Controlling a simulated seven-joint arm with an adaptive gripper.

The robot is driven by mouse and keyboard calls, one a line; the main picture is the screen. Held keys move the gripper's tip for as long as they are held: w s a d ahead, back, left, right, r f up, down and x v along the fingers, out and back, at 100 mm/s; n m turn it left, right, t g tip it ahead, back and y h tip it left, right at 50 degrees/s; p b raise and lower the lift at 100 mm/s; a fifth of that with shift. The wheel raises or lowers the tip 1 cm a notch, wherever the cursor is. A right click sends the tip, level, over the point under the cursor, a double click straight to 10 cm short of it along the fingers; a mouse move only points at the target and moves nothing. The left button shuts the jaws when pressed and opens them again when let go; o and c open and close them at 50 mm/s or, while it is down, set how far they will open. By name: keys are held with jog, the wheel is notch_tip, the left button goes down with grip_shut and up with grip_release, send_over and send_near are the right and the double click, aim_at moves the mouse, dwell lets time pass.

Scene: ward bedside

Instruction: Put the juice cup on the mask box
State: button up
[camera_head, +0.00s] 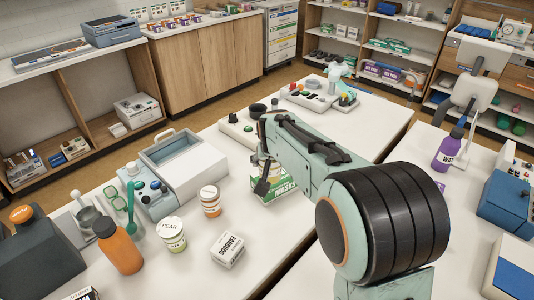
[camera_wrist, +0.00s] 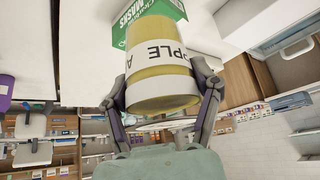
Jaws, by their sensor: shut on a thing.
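The juice cup is yellow with a white band reading part of "APPLE"; it fills the middle of the wrist view (camera_wrist: 160,75). My gripper (camera_wrist: 163,90) is shut on it, one dark finger on each side. The mask box is green and white and shows just beyond the cup in the wrist view (camera_wrist: 128,30). In the head view the mask box (camera_head: 268,191) lies on the white table below my gripper (camera_head: 262,172), partly covered by my arm. The cup is mostly hidden there. I cannot tell whether it touches the box.
A pear cup (camera_head: 172,236), an orange-labelled jar (camera_head: 210,202) and a small white carton (camera_head: 228,249) stand left of the mask box. A purple bottle (camera_head: 447,152) stands on the right table.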

jog(key=w+f, duration=0.4)
jog(key=w, duration=0.1)
jog(key=w+a+f, duration=0.1)
jog(key=w+f, duration=0.2)
jog(key=shift+w+a, duration=0.1)
jog(key=shift+w, duration=0.05)
jog(key=shift+c, duration=0.2)
jog(key=shift+w+f, duration=0.2)
jog(key=shift+f, duration=1.65)
jog(key=o, duration=1.3)
jog(key=shift+f, duration=0.1)
